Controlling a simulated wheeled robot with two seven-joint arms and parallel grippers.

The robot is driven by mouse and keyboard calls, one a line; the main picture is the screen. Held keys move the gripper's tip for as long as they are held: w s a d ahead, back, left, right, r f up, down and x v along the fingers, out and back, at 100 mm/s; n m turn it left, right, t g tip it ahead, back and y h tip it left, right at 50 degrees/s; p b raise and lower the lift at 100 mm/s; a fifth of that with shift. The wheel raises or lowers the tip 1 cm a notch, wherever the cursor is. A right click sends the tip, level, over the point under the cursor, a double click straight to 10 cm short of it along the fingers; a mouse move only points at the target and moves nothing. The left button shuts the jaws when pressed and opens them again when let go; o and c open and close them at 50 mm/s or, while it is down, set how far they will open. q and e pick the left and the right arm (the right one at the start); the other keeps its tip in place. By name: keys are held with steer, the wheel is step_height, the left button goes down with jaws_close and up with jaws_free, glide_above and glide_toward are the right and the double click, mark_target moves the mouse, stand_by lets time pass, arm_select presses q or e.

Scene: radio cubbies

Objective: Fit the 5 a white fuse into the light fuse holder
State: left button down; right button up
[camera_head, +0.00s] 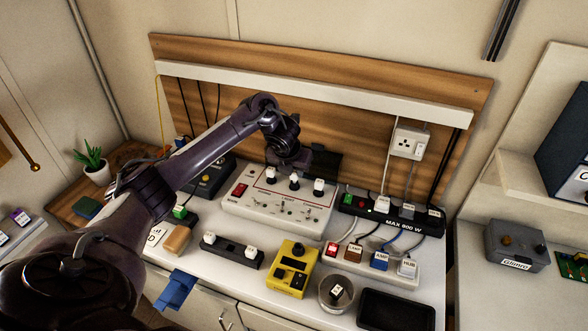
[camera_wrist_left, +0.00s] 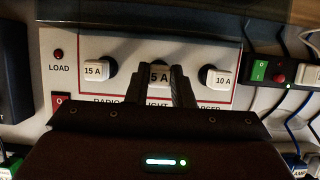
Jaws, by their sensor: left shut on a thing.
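The white fuse box (camera_head: 262,207) stands on the bench against the wooden backboard. Its front panel (camera_wrist_left: 70,96) has three holders in a row, with lettering for radio, light and charger partly hidden. The white 5 A fuse (camera_wrist_left: 159,74) is at the middle, light holder, and also shows in the head view (camera_head: 294,179). My left gripper (camera_wrist_left: 160,88) is shut on this fuse, one dark finger on each side. I cannot tell how deep it sits. A white 15 A fuse (camera_wrist_left: 95,71) is in the left holder and a white 10 A fuse (camera_wrist_left: 220,77) in the right one.
A black strip (camera_head: 231,251) with two white fuses lies in front of the box, beside a yellow meter (camera_head: 291,269). A small bowl (camera_head: 325,301) and a black tray (camera_head: 396,311) are at the front. A power strip (camera_head: 390,216) with plugs stands right.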

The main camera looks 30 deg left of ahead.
arm_select(q)
steer(key=shift+f+b, duration=0.4)
steer(key=shift+f, duration=0.2)
steer(key=c, duration=1.2)
jaws_free()
steer(key=p+v, duration=0.1)
steer(key=v, duration=0.7)
steer(key=shift+f, duration=0.15)
